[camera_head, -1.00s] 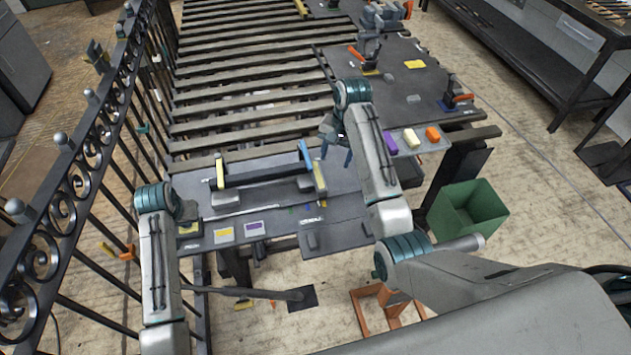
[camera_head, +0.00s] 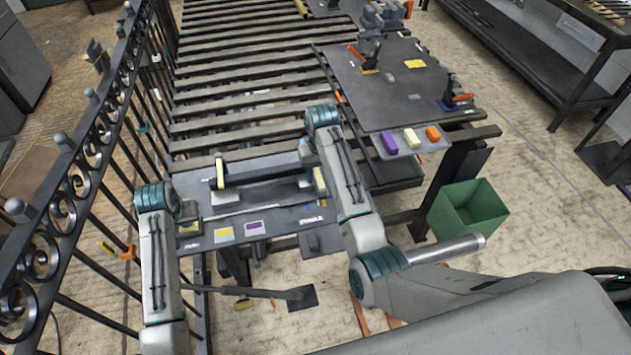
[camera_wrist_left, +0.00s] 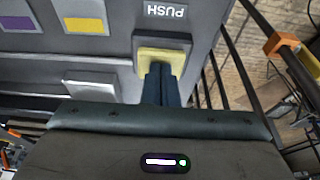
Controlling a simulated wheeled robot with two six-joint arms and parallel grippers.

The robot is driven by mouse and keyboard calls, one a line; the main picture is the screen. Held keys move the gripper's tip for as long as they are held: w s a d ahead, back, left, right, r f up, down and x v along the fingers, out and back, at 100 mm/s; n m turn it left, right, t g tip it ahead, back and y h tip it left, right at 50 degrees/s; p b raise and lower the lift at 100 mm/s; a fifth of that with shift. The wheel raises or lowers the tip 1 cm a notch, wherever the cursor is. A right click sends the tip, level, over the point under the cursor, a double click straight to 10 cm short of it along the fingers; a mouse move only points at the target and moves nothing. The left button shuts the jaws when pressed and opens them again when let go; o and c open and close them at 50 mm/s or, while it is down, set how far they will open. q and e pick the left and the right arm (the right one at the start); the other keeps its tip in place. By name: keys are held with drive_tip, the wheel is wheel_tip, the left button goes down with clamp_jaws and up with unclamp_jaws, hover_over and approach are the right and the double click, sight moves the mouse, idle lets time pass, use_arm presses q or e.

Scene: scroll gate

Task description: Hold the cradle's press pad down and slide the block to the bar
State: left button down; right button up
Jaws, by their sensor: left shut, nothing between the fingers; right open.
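The yellow press pad (camera_wrist_left: 163,52) sits in a grey frame beside the word PUSH in the left wrist view; its edge also shows in the head view (camera_head: 188,228). My left gripper (camera_wrist_left: 163,72) is shut and empty, its fingertips at the pad and seemingly touching it. How far the pad is pressed I cannot tell. On the grey cradle table (camera_head: 275,222), a long dark bar (camera_head: 262,171) runs between yellow end pieces (camera_head: 219,172). My right gripper (camera_head: 306,150) is open above the bar's right end; its fingers are mostly hidden by my arm. The blue block is hidden there too.
Yellow (camera_head: 223,235) and purple (camera_head: 254,228) patches lie along the table's front. A green bin (camera_head: 468,210) stands on the floor at right. An iron railing (camera_head: 75,195) runs along the left.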

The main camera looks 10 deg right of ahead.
sight(321, 183)
drive_tip(key=shift+f, duration=2.15)
